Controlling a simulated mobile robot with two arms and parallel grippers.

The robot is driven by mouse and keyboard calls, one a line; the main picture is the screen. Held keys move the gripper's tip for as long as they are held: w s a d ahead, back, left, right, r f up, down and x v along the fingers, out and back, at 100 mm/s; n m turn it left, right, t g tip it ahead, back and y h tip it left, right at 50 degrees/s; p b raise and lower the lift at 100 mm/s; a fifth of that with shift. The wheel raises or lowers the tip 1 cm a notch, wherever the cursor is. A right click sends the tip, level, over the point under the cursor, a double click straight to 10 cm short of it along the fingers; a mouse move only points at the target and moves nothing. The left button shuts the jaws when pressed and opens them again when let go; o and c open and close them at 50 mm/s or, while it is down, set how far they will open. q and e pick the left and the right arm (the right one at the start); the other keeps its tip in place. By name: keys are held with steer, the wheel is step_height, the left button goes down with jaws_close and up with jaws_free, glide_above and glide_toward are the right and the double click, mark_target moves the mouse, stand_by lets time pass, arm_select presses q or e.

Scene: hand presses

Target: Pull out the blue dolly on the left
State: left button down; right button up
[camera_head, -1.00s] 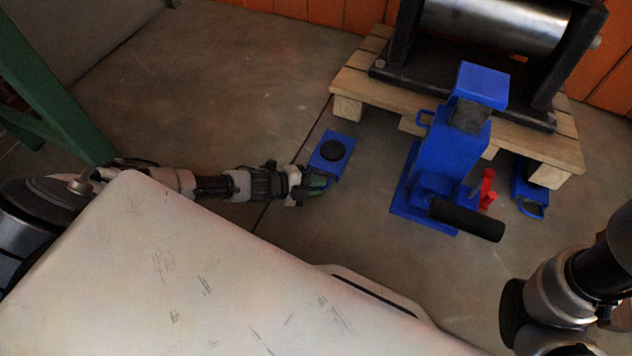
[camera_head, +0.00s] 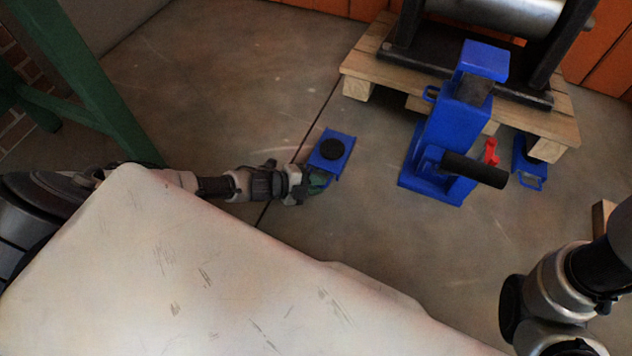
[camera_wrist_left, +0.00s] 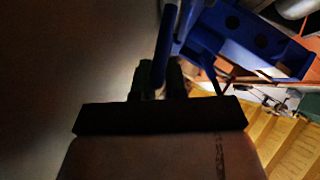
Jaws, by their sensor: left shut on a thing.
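The left blue dolly (camera_head: 340,139), a small flat blue plate with a round black pad, is on the bare floor, apart from the pallet's left front corner. My left gripper (camera_head: 318,183) is shut on its handle at the dolly's near end. In the left wrist view the dolly (camera_wrist_left: 235,42) is close ahead, and its blue handle bar (camera_wrist_left: 165,45) stands between my dark gripper fingers (camera_wrist_left: 161,78). The fingertips are dark and partly hidden. My right arm shows at the lower right, but its gripper is out of view.
A wooden pallet (camera_head: 390,82) carries a heavy steel roller press (camera_head: 500,12). A blue jack (camera_head: 450,135) with a black handle stands before it. Another blue dolly (camera_head: 528,165) is at the right pallet corner. A green frame (camera_head: 85,85) stands left. Floor left of the dolly is clear.

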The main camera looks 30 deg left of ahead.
arm_select(q)
steer(key=shift+s+f, duration=0.25)
steer(key=c, duration=1.1)
jaws_free()
steer(key=shift+w+r, duration=0.1)
steer(key=p+v, duration=0.2)
steer(key=v, duration=0.1)
steer(key=p+v, duration=0.2)
steer(key=v, duration=0.1)
steer(key=p+v, duration=0.2)
steer(key=v, duration=0.2)
steer(key=shift+r, duration=0.3)
steer(key=shift+s+a, duration=0.2)
steer(key=shift+a, duration=0.1)
